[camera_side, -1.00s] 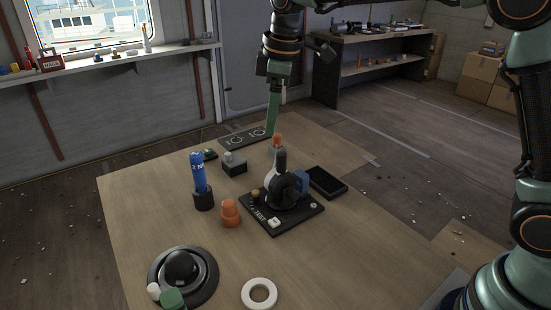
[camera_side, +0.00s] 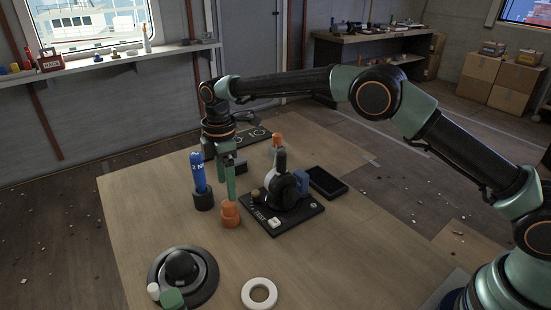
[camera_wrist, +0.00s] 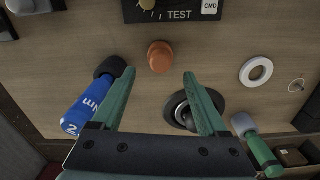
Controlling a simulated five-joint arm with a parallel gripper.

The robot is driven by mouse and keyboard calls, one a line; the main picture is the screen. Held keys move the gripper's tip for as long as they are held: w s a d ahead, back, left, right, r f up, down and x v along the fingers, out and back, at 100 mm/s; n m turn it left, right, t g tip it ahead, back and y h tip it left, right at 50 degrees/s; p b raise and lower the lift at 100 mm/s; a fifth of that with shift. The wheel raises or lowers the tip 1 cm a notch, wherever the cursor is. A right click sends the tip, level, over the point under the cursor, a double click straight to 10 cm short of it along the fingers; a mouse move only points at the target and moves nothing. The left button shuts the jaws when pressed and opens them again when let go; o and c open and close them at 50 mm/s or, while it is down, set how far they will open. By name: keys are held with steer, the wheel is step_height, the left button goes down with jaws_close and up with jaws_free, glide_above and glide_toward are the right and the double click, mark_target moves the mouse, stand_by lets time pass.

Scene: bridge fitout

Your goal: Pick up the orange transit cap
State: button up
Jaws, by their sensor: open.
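The orange transit cap (camera_side: 230,215) stands upright on the wooden table, between the blue cylinder and the black test panel. In the wrist view the orange cap (camera_wrist: 160,58) shows just past the fingertips, roughly centred between them. My gripper (camera_side: 227,190) points down above the cap with its green fingers. In the wrist view my gripper (camera_wrist: 159,74) is open and empty. In the side view the near finger overlaps the cap's upper edge, and I cannot tell whether it touches.
A blue cylinder (camera_side: 199,172) in a black base stands close on the left. The black test panel (camera_side: 283,221) with its upright handle is close on the right. Another orange piece (camera_side: 277,140) stands farther back. A white ring (camera_side: 259,293) and a black dome (camera_side: 181,268) lie in front.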

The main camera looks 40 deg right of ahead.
mark_target(228, 202)
step_height(228, 202, down, 7)
steer(key=shift+f, duration=0.15)
stand_by(0.4)
jaws_close()
